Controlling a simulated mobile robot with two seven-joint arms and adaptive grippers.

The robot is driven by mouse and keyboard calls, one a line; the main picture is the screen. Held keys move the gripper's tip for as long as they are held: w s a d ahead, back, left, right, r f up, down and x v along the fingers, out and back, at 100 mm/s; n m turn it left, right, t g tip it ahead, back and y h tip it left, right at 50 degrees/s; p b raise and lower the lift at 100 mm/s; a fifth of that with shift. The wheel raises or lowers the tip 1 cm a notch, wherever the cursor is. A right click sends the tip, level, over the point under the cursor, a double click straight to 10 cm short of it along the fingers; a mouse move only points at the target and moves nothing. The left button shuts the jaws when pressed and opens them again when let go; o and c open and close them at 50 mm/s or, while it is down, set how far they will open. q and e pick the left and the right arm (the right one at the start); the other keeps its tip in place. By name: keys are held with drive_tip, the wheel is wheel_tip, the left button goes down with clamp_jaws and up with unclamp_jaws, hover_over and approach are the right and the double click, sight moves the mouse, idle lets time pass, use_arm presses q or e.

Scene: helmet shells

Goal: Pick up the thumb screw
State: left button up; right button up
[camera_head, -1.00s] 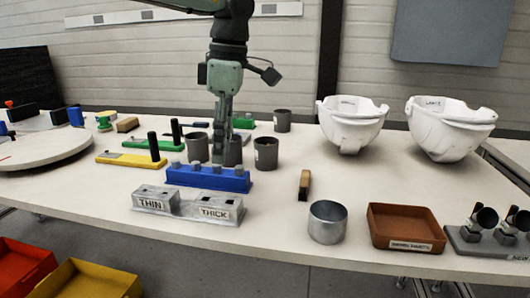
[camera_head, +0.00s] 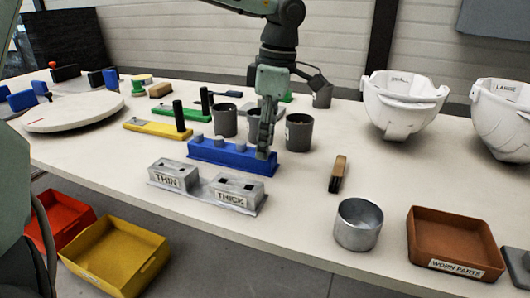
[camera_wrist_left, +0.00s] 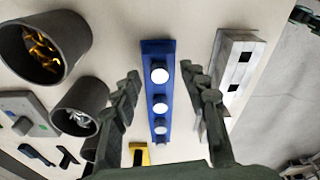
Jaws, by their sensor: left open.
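A blue rack (camera_head: 213,158) stands on the table with several grey round-headed screws in a row, which look like the thumb screws. One thumb screw (camera_head: 219,143) shows near the rack's middle. My left gripper (camera_head: 264,151) is over the rack's right end in the head view, hiding the screw there. In the left wrist view, the open fingers (camera_wrist_left: 160,72) lie on either side of the blue rack (camera_wrist_left: 152,48), with the end thumb screw (camera_wrist_left: 159,72) between them in the picture. Contact cannot be told. My right gripper is not in view.
Dark cups (camera_head: 299,133) stand close behind the rack; one holds brass-coloured parts in the wrist view. The THIN/THICK metal block (camera_head: 205,187) is in front. A brush (camera_head: 338,174), a metal cup (camera_head: 358,225) and a brown tray (camera_head: 456,243) are to the right.

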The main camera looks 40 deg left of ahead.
use_arm(q)
drive_tip(key=shift+f, duration=0.25)
clamp_jaws()
drive_tip(key=shift+r, duration=0.2)
drive_tip(key=shift+r, duration=0.3)
drive_tip(key=r, duration=0.3)
drive_tip(key=shift+a+r, duration=0.3)
drive_tip(key=shift+r, duration=0.05)
drive_tip(key=s+a+r, duration=0.4)
drive_tip(key=a+r, duration=0.2)
drive_tip(key=a, duration=0.4)
drive_tip(key=shift+a+r, duration=0.2)
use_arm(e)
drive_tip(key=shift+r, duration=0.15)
